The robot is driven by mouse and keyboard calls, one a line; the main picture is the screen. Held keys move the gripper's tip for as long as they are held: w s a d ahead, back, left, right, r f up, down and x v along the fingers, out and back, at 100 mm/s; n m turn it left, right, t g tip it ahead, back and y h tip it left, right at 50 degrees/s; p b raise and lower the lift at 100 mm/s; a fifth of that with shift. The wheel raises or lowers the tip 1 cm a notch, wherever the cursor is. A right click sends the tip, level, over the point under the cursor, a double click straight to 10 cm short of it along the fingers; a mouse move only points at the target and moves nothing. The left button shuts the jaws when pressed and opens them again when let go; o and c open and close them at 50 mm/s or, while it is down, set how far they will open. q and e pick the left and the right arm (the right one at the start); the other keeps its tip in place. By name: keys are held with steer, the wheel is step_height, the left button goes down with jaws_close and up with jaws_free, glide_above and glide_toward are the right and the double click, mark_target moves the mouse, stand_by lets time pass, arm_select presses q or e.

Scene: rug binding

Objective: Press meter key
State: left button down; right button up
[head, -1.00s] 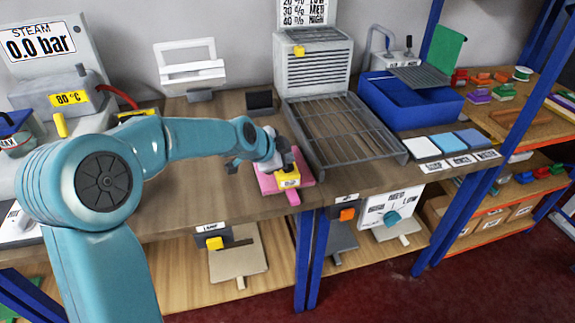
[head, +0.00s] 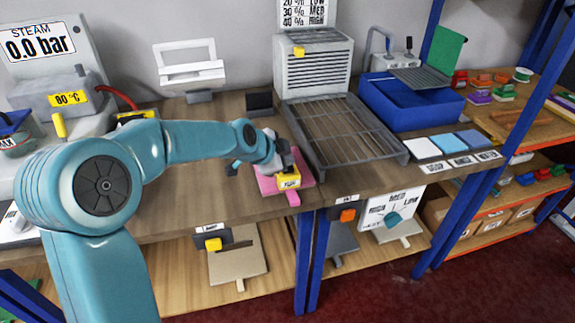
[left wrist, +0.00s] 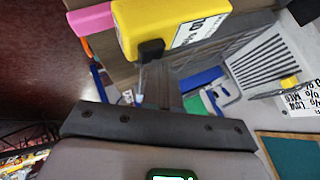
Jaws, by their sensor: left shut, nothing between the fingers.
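The yellow meter (head: 289,181) with a printed label sits on a pink piece (head: 266,185) near the front edge of the bench. My left gripper (head: 283,160) is directly behind and above the meter, hiding part of it. In the left wrist view the meter (left wrist: 170,25) is large at the top, with a small black block (left wrist: 150,49) at its lower side. The shut fingers (left wrist: 162,82) point toward that block; I cannot tell whether they touch it. My right gripper is not in view.
A wire rack (head: 345,130) lies close to the right of my left gripper, in front of a louvred grey box (head: 316,70). A blue bin (head: 409,103) stands farther right. Bare bench top (head: 190,185) lies left of the meter.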

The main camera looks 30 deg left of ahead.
arm_select(q)
steer(key=shift+r+p, duration=0.5)
steer(key=shift+r, duration=0.35)
steer(key=shift+r+p, duration=1.6)
steer(key=shift+r, duration=0.95)
steer(key=shift+s+f, duration=0.1)
